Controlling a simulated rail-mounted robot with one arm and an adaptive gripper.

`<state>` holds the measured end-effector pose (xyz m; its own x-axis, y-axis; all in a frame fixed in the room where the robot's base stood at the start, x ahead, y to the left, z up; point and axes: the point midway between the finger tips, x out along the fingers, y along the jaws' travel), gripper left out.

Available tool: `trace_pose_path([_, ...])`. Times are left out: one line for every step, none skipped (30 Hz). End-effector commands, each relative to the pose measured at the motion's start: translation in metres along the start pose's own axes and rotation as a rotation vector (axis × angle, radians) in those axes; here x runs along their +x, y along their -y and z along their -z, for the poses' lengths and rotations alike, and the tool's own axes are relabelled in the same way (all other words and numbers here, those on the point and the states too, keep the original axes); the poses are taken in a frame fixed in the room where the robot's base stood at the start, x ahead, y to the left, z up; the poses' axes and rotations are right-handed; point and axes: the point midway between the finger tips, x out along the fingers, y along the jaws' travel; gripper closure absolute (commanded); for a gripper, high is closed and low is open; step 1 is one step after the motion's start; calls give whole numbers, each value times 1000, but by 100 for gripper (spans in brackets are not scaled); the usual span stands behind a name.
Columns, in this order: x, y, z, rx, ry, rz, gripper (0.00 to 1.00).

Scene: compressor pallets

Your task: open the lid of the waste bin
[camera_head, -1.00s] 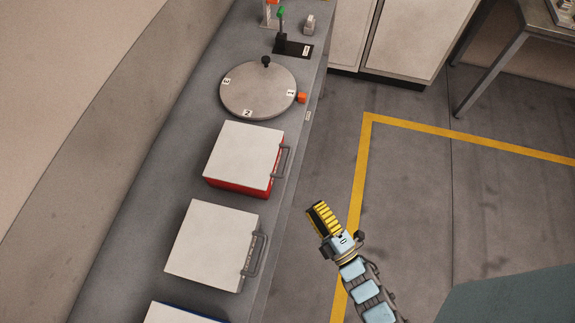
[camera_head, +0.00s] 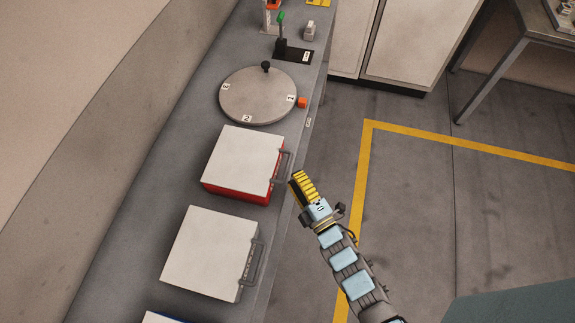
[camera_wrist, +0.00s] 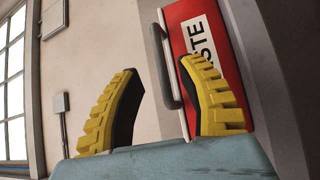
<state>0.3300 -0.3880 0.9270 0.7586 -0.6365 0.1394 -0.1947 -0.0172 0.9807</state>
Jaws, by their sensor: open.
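The waste bin is the red box (camera_head: 236,192) with a white lid (camera_head: 244,157) on the grey counter, its lid shut. A grey bar handle (camera_head: 281,172) is on its right side. In the wrist view the red front (camera_wrist: 203,60) carries a white label with the letters "STE" visible. The handle (camera_wrist: 166,66) shows there between the fingers, farther off and nearer the right finger. My gripper (camera_head: 297,179) is open and empty, just right of the handle in the head view. Its yellow ribbed fingers (camera_wrist: 163,100) stand apart; whether one touches the handle I cannot tell.
A second white-lidded box (camera_head: 210,252) with a handle stands nearer, and a blue-edged one (camera_head: 165,318) below it. A round numbered turntable (camera_head: 258,95) with a black knob lies beyond the red bin. The floor right of the counter is open.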

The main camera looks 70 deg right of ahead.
Motion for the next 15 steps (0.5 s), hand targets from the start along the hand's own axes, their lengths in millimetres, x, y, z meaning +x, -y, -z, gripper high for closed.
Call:
trace_pose_path([8,0,0,1,-1,-1,61])
trace_pose_path([12,1,0,1,0,0,61])
trace_pose_path([18,1,0,2,0,0,61])
trace_pose_path([22,0,0,2,0,0,61])
trace_pose_path([26,0,0,2,0,-1,61])
trace_pose_path([31,0,0,1,0,-1,61])
trace_pose_path([34,0,0,0,0,-1,61])
trace_pose_path([37,0,0,0,0,-1,61])
trace_pose_path([40,0,0,0,0,-1,61])
trace_pose_path([42,1,0,0,1,0,61])
trace_pose_path([44,1,-1,0,1,0,61])
trace_pose_path([46,1,-1,0,1,1,61])
trace_pose_path([47,1,-1,1,1,1,61])
trace_pose_path([48,1,0,1,1,1,61])
trace_pose_path([49,1,0,1,1,2,61])
